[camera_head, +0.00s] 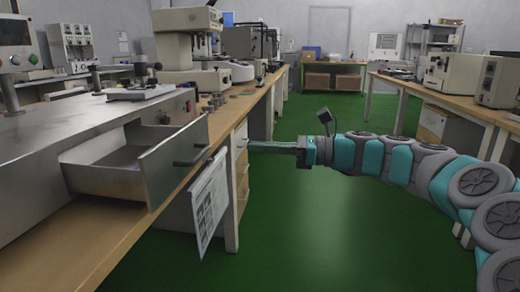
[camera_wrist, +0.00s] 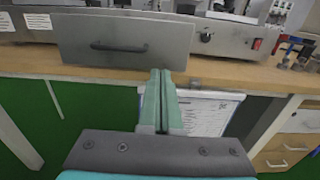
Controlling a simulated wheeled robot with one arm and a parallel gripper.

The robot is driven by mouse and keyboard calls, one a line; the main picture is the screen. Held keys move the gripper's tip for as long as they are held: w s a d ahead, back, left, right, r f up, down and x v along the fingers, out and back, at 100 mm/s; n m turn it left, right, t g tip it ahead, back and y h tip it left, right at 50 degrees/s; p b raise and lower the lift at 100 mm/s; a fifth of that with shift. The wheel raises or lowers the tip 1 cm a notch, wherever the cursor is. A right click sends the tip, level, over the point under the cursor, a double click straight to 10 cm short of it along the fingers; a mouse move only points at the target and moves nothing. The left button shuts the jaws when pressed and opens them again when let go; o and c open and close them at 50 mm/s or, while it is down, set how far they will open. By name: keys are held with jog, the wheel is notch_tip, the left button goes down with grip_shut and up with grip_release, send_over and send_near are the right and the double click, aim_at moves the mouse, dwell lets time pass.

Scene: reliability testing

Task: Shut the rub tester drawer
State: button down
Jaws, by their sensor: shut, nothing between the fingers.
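The rub tester drawer (camera_head: 140,165) is a grey metal box that stands pulled out of the long metal tester (camera_head: 55,145) on the left bench. Its front panel has a dark bar handle (camera_head: 191,157). In the wrist view the drawer front (camera_wrist: 122,40) faces me, with its handle (camera_wrist: 118,47) left of centre. My gripper (camera_head: 252,146) is shut and empty, to the right of the drawer and apart from it. In the wrist view its closed fingers (camera_wrist: 160,80) point up to just below the right part of the drawer front.
The wooden bench edge (camera_head: 222,128) runs beneath the drawer. A printed sheet (camera_head: 209,203) hangs at the bench front. Wooden drawers (camera_head: 240,170) stand under the bench farther back. The green floor (camera_head: 300,230) is open between the benches. A red switch (camera_wrist: 257,44) sits right of the drawer.

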jog(key=a+b, duration=0.1)
jog(key=a, duration=1)
jog(key=shift+w+a, duration=0.15)
jog(key=shift+w, duration=0.25)
jog(key=p, duration=1)
send_near(143, 140)
jog(key=s+a, duration=0.1)
jog(key=a, duration=0.1)
jog(key=s+a+r, duration=0.1)
jog(key=a, duration=0.1)
jog(key=s+a, duration=0.1)
jog(key=a, duration=0.2)
jog(key=shift+s+r, duration=0.35)
